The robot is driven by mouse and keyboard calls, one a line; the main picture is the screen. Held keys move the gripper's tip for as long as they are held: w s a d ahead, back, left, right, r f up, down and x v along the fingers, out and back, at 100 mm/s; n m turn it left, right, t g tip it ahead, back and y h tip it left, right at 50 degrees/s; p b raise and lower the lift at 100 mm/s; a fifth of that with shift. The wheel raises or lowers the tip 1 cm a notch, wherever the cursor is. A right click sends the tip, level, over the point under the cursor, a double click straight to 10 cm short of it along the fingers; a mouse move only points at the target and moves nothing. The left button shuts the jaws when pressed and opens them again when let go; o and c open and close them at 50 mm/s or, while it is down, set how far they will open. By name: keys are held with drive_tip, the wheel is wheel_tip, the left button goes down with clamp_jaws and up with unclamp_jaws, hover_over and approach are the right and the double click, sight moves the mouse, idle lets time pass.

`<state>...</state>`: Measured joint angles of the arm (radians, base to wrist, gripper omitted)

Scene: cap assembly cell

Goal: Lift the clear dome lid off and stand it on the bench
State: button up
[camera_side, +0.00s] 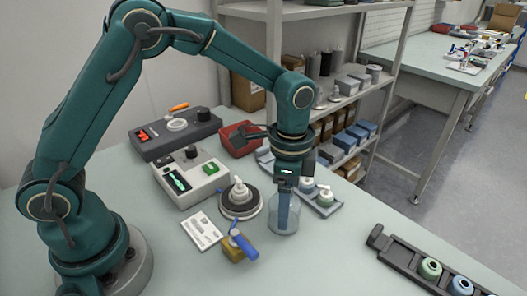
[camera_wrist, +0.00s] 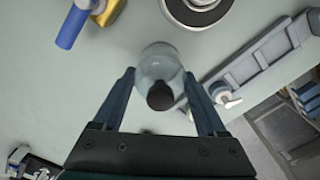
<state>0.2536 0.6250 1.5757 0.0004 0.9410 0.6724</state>
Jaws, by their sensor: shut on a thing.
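The clear dome lid (camera_side: 284,222) is upright with its lower rim at or very near the bench (camera_side: 330,262); I cannot tell for sure if it touches. My gripper (camera_side: 285,200) points straight down and is shut on the lid. In the wrist view the lid (camera_wrist: 158,58) and its dark knob (camera_wrist: 160,97) sit between the two fingers of my gripper (camera_wrist: 161,78). The dark round stand (camera_side: 240,211) is just left of the lid, apart from it, with a white part (camera_side: 239,193) uncovered on top.
A blue-handled tool (camera_side: 243,245) and a yellow block (camera_side: 232,252) lie in front of the stand. A grey tray (camera_side: 322,202) with small spools is behind right. A dark rack (camera_side: 400,266) with spools is at the front right. Instrument boxes (camera_side: 190,180) stand left.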

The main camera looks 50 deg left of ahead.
drive_tip(key=shift+f, duration=0.25)
idle(0.6)
drive_tip(key=o, duration=1.4)
drive_tip(key=shift+o, duration=0.2)
drive_tip(key=shift+r, duration=0.15)
drive_tip(key=shift+r, duration=3.4)
